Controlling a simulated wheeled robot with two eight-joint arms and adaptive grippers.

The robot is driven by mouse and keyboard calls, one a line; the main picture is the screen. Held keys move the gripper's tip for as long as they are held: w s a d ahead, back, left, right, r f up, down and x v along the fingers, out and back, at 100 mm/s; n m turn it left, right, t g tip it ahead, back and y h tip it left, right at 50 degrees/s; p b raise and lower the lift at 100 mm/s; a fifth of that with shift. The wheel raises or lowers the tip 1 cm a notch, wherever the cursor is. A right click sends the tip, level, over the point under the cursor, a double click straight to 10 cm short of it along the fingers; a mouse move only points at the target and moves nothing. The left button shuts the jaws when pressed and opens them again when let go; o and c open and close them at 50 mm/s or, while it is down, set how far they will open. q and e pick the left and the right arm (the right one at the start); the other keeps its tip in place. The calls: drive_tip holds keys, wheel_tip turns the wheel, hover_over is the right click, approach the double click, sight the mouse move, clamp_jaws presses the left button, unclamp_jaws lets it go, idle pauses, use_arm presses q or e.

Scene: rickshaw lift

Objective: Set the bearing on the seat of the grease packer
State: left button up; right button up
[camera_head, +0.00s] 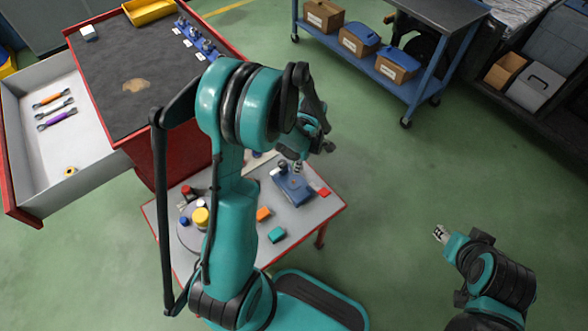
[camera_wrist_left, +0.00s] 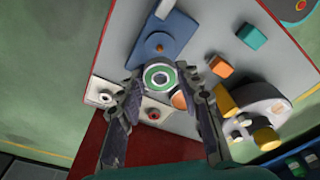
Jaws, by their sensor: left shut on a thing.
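The bearing (camera_wrist_left: 160,79) is a ring with a pale outer face and a green band. My left gripper (camera_wrist_left: 161,84) is shut on it, one finger at each side. The blue grease packer (camera_wrist_left: 178,37) with its round seat and central post lies just beyond the bearing in the left wrist view; the bearing looks apart from the post. In the head view the packer (camera_head: 296,190) stands on the small table, with my left gripper (camera_head: 298,165) just above and behind it; the bearing is too small to make out there. My right gripper (camera_head: 440,233) is over the floor, away from the table.
The red-edged table (camera_head: 308,222) also bears an orange block (camera_head: 264,214), a teal block (camera_head: 277,235) and a round tray (camera_head: 190,236) with jars. Two pale blocks with rings sit near the packer. A red cabinet with an open drawer (camera_head: 95,165) stands left.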

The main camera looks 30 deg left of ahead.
use_arm(q)
drive_tip(key=f+n, duration=0.1)
drive_tip(key=a+f+n, duration=0.1)
drive_tip(key=shift+s+a+f+n, duration=0.15)
drive_tip(key=shift+f+n, duration=0.1)
drive_tip(key=shift+n, duration=0.15)
drive_tip(key=shift+f+n+b, duration=0.25)
drive_tip(key=shift+n+b, duration=0.1)
drive_tip(key=shift+n, duration=0.05)
drive_tip(key=b, duration=0.3)
hover_over(294, 180)
drive_tip(key=shift+f, duration=2.05)
drive_tip(key=shift+f+p, duration=0.25)
drive_tip(key=shift+p, duration=0.05)
drive_tip(key=shift+f, duration=0.55)
drive_tip(key=shift+f, duration=0.95)
drive_tip(key=o, duration=1.7)
